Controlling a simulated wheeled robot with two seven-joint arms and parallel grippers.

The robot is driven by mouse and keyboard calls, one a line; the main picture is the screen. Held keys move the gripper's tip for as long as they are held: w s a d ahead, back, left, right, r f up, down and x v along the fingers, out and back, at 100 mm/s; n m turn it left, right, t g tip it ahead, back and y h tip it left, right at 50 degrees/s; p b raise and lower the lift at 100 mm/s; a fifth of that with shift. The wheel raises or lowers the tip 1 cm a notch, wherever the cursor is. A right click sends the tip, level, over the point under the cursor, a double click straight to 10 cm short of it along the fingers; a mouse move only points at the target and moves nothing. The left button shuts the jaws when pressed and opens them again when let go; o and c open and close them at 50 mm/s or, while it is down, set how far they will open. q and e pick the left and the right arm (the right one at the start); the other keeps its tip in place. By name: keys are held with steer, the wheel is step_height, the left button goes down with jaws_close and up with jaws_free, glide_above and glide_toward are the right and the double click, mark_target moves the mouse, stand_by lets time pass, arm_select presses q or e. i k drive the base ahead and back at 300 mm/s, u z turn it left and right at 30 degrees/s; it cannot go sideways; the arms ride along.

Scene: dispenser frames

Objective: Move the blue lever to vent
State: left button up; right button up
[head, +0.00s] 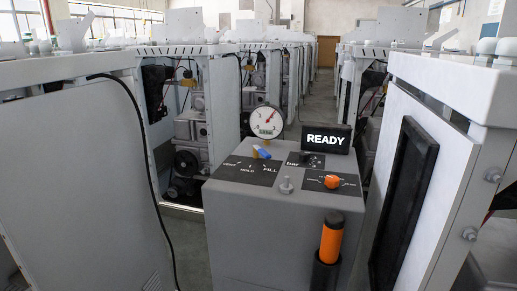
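The blue lever (264,154) is small and sits on top of a grey console (225,205), over a black label plate (245,172). A small yellow part (256,148) is beside its left end. The plate has white marks: HOLD reads near its front and FILL to the right. I cannot tell exactly which mark the lever points to. Neither of my grippers is in view, and nothing touches the lever.
Behind the lever stand a round gauge (267,122) with a red needle and a black READY display (326,139). An orange knob (332,182) and a small grey knob (286,186) are on the console. An orange handle (332,236) stands at its front. Grey cabinets (75,170) flank both sides.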

mark_target(257, 150)
steer(key=z, duration=2.25)
steer(key=k, duration=0.8)
steer(key=u, duration=0.7)
steer(key=i, duration=0.55)
steer(key=u, duration=0.1)
